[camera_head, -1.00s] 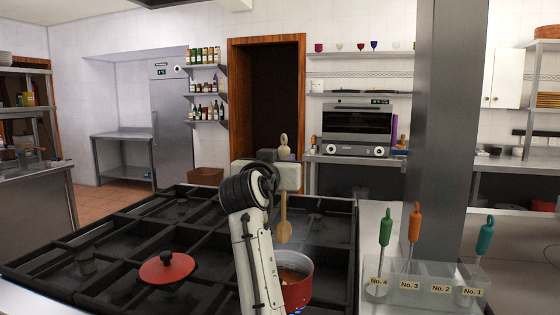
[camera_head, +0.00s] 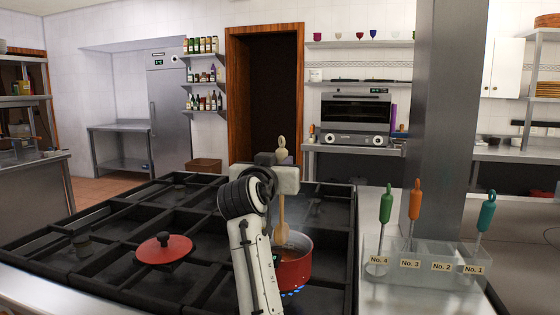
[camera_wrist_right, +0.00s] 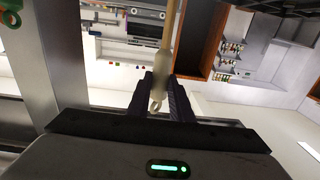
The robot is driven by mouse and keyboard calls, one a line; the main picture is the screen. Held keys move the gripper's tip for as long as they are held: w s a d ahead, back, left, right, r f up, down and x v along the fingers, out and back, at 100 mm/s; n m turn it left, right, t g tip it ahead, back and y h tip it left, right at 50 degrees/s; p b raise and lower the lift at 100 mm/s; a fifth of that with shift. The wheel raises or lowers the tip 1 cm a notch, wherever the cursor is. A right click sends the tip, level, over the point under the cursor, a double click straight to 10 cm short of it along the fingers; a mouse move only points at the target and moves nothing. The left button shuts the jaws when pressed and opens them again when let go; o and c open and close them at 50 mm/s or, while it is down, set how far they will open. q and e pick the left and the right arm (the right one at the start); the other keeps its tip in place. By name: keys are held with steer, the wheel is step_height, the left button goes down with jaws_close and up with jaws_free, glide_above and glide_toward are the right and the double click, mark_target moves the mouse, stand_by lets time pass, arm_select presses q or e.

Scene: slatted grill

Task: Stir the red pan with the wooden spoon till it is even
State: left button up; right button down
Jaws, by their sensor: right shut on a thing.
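The red pan (camera_head: 295,272) stands on the stove grate with a brownish content showing inside. Blue flame shows beneath it. My right gripper (camera_head: 278,160) is above and behind the pan, shut on the wooden spoon (camera_head: 282,212). My left gripper is not in view.
A red lid (camera_head: 163,248) lies on the grate left of the pan. A clear rack (camera_head: 425,268) with green, orange and teal-handled utensils stands right of the stove, before a steel pillar (camera_head: 440,120). The left grates are mostly clear.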

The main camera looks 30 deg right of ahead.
step_height(320, 180, down, 7)
steer(key=b, duration=0.4)
steer(key=shift+b, duration=0.35)
steer(key=shift+f, duration=0.1)
stand_by(0.3)
steer(key=shift+w+d, duration=0.1)
